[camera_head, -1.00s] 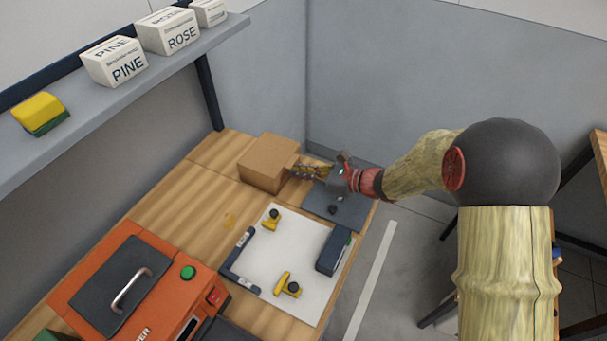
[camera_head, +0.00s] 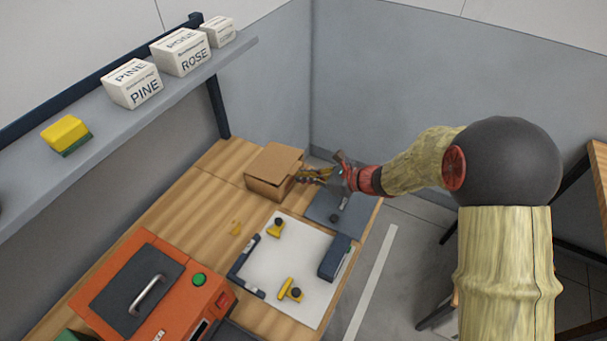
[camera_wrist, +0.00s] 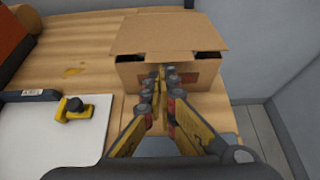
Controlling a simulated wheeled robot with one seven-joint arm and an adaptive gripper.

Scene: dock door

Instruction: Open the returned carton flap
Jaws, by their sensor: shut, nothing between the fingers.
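The brown cardboard carton (camera_head: 262,186) stands at the far end of the wooden bench. Its top flap (camera_head: 282,160) is tilted up a little along the edge facing my gripper. In the wrist view, dark gaps show under the flap (camera_wrist: 157,34), at the left and right above the carton's front wall (camera_wrist: 205,78). My gripper (camera_head: 302,176) is at that front side, with its fingers shut and empty. In the wrist view, the fingertips (camera_wrist: 160,72) are just below the flap's near edge; I cannot tell whether they touch it.
A dark mat (camera_head: 337,207) lies below my gripper. A white board (camera_head: 290,262) with yellow clamps is nearer. An orange machine (camera_head: 150,290) stands at the front left. A shelf (camera_head: 130,120) with boxes runs above the left side. Grey walls stand behind the carton.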

